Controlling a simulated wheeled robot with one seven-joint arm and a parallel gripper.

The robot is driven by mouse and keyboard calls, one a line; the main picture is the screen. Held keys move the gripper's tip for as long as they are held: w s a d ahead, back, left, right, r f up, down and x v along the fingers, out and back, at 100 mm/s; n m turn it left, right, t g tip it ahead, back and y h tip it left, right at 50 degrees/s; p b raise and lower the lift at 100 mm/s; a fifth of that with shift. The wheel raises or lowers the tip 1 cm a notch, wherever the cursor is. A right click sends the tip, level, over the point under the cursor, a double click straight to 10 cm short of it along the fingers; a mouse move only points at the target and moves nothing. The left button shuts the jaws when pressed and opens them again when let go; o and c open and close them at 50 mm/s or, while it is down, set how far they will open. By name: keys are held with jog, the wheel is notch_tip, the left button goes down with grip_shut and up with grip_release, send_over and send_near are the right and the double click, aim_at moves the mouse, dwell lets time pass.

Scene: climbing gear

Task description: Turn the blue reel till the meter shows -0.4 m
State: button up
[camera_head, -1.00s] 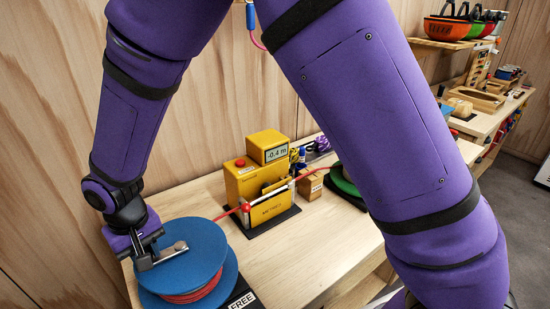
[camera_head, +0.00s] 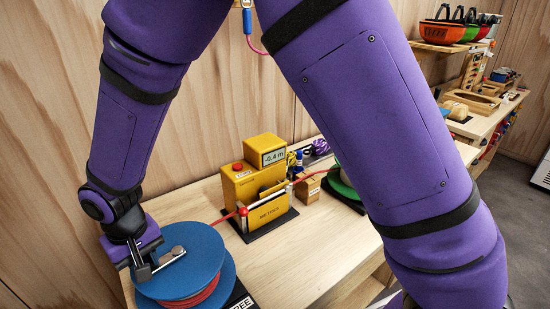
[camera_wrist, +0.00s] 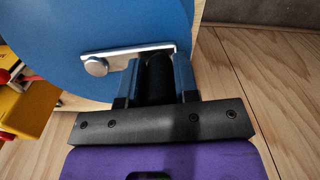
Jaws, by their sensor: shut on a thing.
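The blue reel (camera_head: 198,243) with red cord wound on it stands at the front left of the bench in the head view. A metal crank arm lies on its top face, with a dark handle (camera_wrist: 159,78) at its end. My gripper (camera_head: 143,270) is shut on that handle; in the wrist view (camera_wrist: 158,85) its two fingers stand on either side of it. The yellow meter (camera_head: 262,180) stands behind and right of the reel. Its display (camera_head: 274,157) reads -0.4 m. The red cord runs from the reel through the meter to a green reel (camera_head: 343,185), partly hidden by my arm.
A label ending in "REE" (camera_head: 241,305) lies beside the blue reel. A small cardboard box (camera_head: 307,186) and purple cord (camera_head: 319,147) are right of the meter. The wooden wall (camera_head: 240,95) is close behind the bench. The bench front (camera_head: 320,245) is clear.

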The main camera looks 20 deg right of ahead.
jog(key=shift+s+d, duration=0.2)
jog(key=shift+s, duration=0.15)
jog(key=o, duration=1)
